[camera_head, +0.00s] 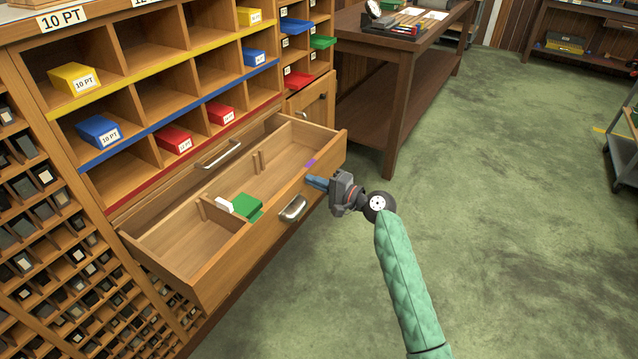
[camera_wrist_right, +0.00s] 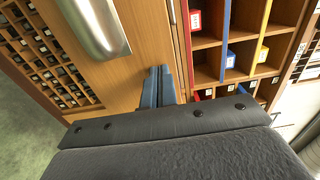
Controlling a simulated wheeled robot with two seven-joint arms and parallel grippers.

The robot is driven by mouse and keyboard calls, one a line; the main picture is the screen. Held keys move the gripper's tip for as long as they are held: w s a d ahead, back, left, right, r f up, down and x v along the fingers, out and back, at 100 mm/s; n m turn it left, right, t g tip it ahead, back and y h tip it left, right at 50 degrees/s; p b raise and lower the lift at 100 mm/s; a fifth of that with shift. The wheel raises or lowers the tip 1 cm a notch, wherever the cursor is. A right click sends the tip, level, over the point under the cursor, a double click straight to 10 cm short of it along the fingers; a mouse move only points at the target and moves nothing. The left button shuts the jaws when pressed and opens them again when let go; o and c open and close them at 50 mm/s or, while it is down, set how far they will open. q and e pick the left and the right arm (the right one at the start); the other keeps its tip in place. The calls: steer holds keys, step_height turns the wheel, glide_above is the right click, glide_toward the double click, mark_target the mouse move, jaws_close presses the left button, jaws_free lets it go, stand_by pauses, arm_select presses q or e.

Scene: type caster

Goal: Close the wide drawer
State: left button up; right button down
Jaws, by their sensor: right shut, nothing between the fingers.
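The wide drawer (camera_head: 262,257) is pulled well out of the wooden cabinet in the head view. It holds a green block (camera_head: 246,206) and low dividers, and a metal cup handle (camera_head: 293,208) is on its front. My right gripper (camera_head: 310,181) is shut and empty, with its blue fingertips at the drawer front, right of the handle. In the right wrist view the shut fingers (camera_wrist_right: 158,88) are at the wooden front, beside the large metal handle (camera_wrist_right: 94,28). I cannot tell whether they touch it. My left gripper is not in view.
Cubbyholes with yellow, blue and red boxes (camera_head: 174,139) rise behind the drawer. A second drawer or panel handle (camera_head: 218,155) shows behind it. A wooden table (camera_head: 405,60) stands at the back. The green floor (camera_head: 500,200) on the right is clear.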

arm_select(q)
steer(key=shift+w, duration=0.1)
arm_select(e)
steer(key=shift+w+a, duration=0.1)
